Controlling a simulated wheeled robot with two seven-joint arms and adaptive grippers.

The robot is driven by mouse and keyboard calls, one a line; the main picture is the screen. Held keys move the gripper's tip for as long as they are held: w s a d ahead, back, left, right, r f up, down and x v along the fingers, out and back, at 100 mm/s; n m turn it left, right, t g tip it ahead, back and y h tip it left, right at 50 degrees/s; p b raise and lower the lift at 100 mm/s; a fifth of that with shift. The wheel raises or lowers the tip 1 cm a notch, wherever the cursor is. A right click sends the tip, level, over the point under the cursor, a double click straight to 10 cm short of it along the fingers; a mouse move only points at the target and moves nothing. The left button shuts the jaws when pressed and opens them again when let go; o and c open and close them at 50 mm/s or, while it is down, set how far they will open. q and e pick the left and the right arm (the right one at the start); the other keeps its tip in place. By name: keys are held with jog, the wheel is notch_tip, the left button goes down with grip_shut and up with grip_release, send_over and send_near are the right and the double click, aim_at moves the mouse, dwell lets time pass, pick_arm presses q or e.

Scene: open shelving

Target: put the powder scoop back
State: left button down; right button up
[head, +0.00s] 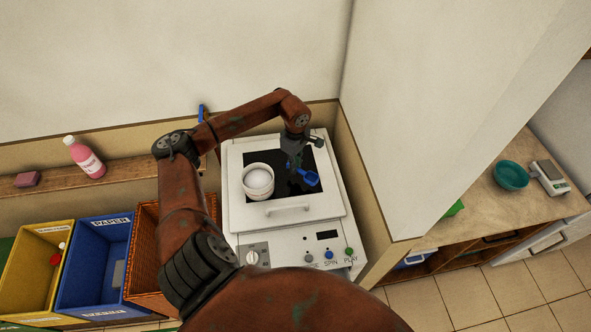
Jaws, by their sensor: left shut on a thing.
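The blue powder scoop (306,177) is over the dark glass of the white washing machine (236,214), right of the white tub. My left gripper (294,165) reaches down from above and is shut on the scoop; its fingers are small and dark against the glass. The round white tub (250,194) stands open on the machine lid, with white powder (259,180) inside. The scoop is apart from the tub. I cannot tell whether it touches the glass. My right gripper is not in view.
A pink bottle (86,159) and reddish block (28,179) sit on the left wooden ledge. Yellow (40,232), blue (99,223) and wicker (147,216) bins stand below. A wall (425,120) rises close on the right; beyond it a counter holds a teal bowl (510,175) and scale (550,178).

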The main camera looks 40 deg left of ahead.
aim_at(296, 176)
pick_arm(q)
jog(key=shift+w+a+f, duration=0.25)
jog(key=shift+w+f, duration=0.05)
jog(key=shift+f, duration=0.15)
jog(key=shift+w+a+f, duration=0.2)
jog(key=shift+w+f, duration=0.05)
jog(key=shift+f, duration=0.15)
notch_tip(296, 176, down, 3)
jog(key=shift+a+f+p, duration=0.1)
jog(key=shift+f+p, duration=0.05)
jog(key=shift+p, duration=0.3)
jog(key=shift+f, duration=0.1)
jog(key=c, duration=2)
grip_release()
jog(key=shift+c, duration=0.2)
jog(key=shift+o, duration=0.3)
jog(key=shift+w+r, duration=0.1)
jog(key=shift+r, duration=0.3)
notch_tip(296, 176, up, 12)
jog(key=b, duration=0.1)
jog(key=shift+f, duration=0.25)
